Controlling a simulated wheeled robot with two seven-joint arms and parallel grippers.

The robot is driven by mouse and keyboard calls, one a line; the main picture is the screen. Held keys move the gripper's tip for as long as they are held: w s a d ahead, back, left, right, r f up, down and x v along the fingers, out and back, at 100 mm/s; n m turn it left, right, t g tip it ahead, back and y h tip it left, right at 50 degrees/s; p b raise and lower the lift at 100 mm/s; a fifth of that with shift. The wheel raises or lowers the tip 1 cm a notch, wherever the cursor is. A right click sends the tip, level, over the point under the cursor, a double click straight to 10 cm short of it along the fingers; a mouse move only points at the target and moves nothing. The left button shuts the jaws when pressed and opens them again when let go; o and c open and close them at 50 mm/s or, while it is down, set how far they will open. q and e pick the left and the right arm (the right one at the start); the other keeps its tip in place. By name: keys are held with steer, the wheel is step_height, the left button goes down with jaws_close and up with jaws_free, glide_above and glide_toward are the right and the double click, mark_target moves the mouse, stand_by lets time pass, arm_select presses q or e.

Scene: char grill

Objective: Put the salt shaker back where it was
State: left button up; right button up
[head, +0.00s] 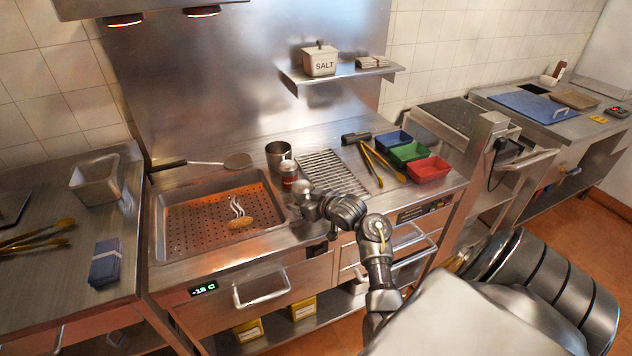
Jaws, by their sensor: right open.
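A small shaker (289,176) with a metal cap and a reddish body stands upright on the steel counter, between the perforated tray and the grill grate. I take it for the salt shaker; no lettering on it is readable. My right gripper (303,203) is open, just in front of and slightly right of the shaker. Whether its fingers touch the shaker I cannot tell. A white box marked SALT (320,61) sits on the wall shelf. My left gripper is not in view.
A metal cup (279,156) stands just behind the shaker. The perforated tray (160,225) with a steaming item lies left, the grate (335,172) right. Tongs (371,168) and blue, green and red bins (428,170) are farther right. The wall shelf (345,74) overhangs the back.

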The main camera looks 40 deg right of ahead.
steer(key=p+v, duration=0.1)
steer(key=v, duration=0.9)
steer(key=shift+s+r, duration=0.15)
steer(key=shift+s, duration=0.15)
steer(key=s+a+f+n+g, duration=0.1)
steer(key=s+a+f+g, duration=0.25)
steer(key=s+a, duration=0.4)
steer(key=s+a+f+n+g+y, duration=0.1)
steer(key=s+a+f+g, duration=0.25)
steer(key=s+a, duration=0.45)
steer(key=s+a+f+n+g, duration=0.15)
steer(key=s+a+f, duration=0.35)
steer(key=s, duration=0.5)
step_height(320, 180, down, 27)
steer(key=g+b, duration=0.2)
steer(key=s+d+f+g+b, duration=0.1)
steer(key=s+d+f+b, duration=0.1)
steer(key=s+f, duration=1.4)
step_height(320, 180, down, 2)
steer(key=shift+s+f, duration=0.25)
steer(key=shift+s, duration=0.1)
